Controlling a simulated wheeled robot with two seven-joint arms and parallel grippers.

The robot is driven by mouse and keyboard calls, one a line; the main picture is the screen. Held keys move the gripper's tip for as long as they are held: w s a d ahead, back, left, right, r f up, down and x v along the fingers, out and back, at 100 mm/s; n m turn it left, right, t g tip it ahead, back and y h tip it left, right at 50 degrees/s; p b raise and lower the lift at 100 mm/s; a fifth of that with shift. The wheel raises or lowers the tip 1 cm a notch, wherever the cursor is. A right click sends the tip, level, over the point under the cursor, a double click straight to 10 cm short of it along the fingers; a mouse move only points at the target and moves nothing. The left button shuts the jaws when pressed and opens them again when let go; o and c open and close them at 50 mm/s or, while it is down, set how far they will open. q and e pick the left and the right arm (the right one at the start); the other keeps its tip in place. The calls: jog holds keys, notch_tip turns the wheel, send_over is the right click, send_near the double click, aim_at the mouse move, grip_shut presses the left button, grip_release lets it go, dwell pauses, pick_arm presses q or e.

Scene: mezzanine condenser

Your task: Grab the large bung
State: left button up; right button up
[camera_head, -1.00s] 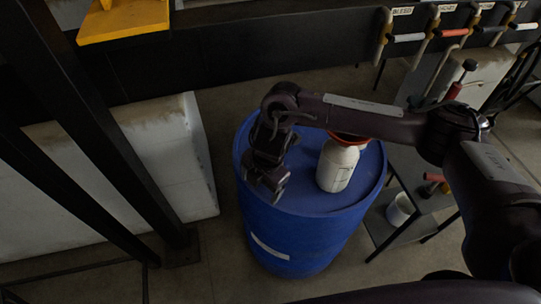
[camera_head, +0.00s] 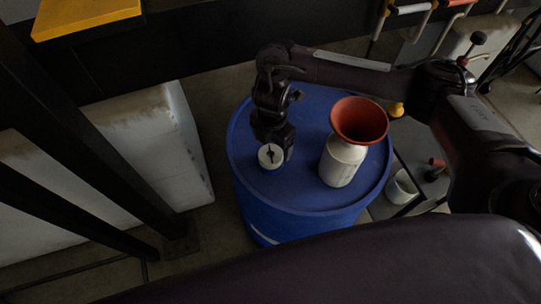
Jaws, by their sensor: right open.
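The large bung (camera_head: 268,160) is a round white cap with a dark middle, on top of the blue drum (camera_head: 305,197) at its left side. My right gripper (camera_head: 276,147) is open and points down right at the bung. Its dark fingers overlap the bung's back and right edge in the picture. I cannot tell whether they touch it. My left gripper is not in view.
A white bottle (camera_head: 341,163) with a red-brown funnel (camera_head: 359,119) on it stands on the drum, right of the bung. A shelf with a white cup (camera_head: 401,188) is at the right. Dark posts (camera_head: 95,165) stand at the left.

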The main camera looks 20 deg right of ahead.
aim_at(273, 154)
notch_tip(273, 154, down, 3)
jog(key=shift+r, duration=0.1)
jog(key=shift+d+f, duration=0.1)
jog(key=shift+f, duration=0.3)
jog(key=c, duration=1.1)
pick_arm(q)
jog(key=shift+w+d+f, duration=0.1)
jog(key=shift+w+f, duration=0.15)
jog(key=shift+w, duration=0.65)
pick_arm(e)
jog(key=shift+o, duration=0.2)
jog(key=shift+w+r, duration=0.1)
jog(key=shift+r, duration=0.05)
